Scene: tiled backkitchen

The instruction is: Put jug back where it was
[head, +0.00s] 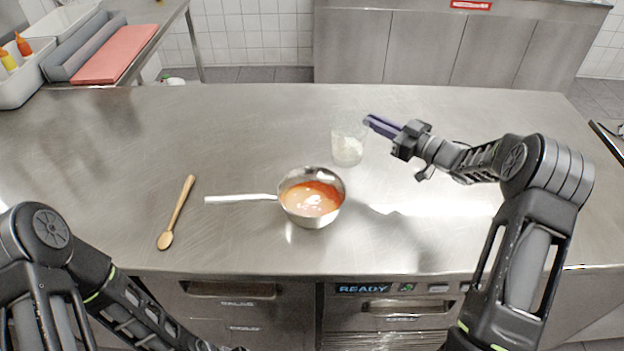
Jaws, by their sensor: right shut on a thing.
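The clear jug (347,150) has something whitish in its lower part. It is upright at the middle of the steel worktop, behind and right of the saucepan; I cannot tell whether its base touches the surface. My right gripper (369,122) reaches it from the right, with its purple fingers shut on the jug's right side near the top. The fingertip contact is hard to make out. My left arm comes in at the lower left, and its gripper is out of the frame.
A saucepan (312,206) with orange-red sauce and a cream patch stands in front of the jug, its pale handle pointing left. A wooden spoon (177,212) lies further left. The worktop (240,130) is clear at the back left and around the jug's far side.

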